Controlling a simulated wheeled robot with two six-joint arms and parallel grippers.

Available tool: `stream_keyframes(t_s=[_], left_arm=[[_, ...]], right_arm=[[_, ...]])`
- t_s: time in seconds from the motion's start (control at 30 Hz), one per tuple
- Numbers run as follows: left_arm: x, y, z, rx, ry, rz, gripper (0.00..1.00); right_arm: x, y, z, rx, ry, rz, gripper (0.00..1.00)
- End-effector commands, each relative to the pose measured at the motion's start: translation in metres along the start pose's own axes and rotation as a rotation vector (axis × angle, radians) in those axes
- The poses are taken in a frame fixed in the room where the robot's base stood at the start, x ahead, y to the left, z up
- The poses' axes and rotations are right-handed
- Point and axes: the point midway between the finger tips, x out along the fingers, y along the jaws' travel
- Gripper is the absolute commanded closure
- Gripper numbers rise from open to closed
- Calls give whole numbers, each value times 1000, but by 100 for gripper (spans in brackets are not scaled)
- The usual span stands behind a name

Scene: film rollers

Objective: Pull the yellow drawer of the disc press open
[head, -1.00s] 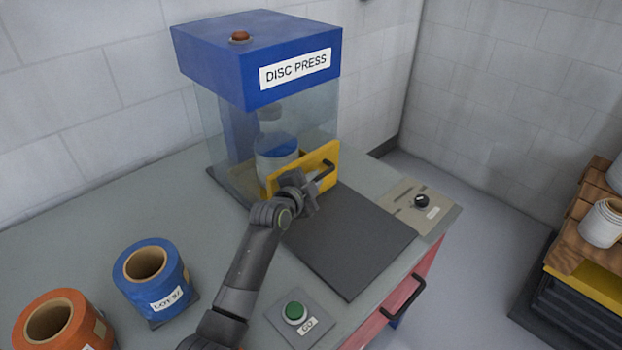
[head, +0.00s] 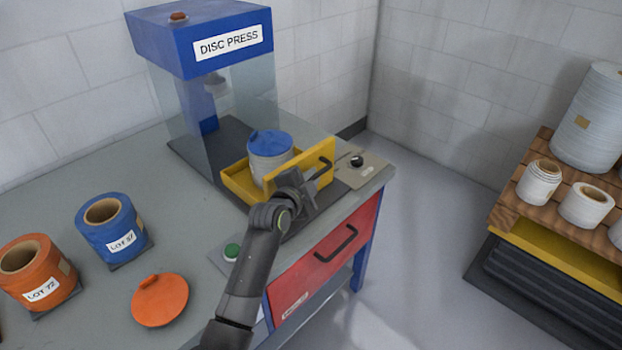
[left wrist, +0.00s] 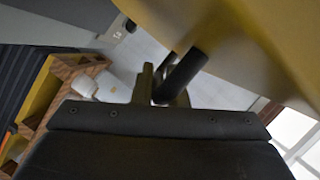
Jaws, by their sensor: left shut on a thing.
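The disc press (head: 205,75) stands on the bench, with a blue top and clear walls. Its yellow drawer (head: 240,186) is pulled out in front of the press. A white roll with a blue cap (head: 270,150) stands in the drawer. My left gripper (head: 318,180) is at the drawer's front panel and is shut on the black drawer handle (head: 326,166). In the left wrist view, the dark handle bar (left wrist: 183,72) lies at the fingers, below the yellow panel (left wrist: 235,35). The fingers are partly hidden in the head view. My right gripper is not in view.
A green button (head: 232,251) and a black knob (head: 357,161) are on the bench. Blue (head: 110,228) and orange (head: 38,272) rolls and an orange lid (head: 160,300) are at left. A pallet of white rolls (head: 510,215) stands at right.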

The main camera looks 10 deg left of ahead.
Motion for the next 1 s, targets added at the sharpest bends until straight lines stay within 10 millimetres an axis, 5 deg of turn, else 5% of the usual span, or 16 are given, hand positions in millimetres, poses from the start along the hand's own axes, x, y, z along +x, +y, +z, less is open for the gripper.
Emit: stream_keyframes(t_s=[0.57,0.6,0.73,1.0], left_arm=[[0,-1,0,3,0,-1,100],[0,-1,0,3,0,-1,82],[0,-1,0,3,0,-1,66],[0,-1,0,2,0,-1,66]], right_arm=[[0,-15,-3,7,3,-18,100],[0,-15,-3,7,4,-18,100],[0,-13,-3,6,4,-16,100],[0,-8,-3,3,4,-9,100]])
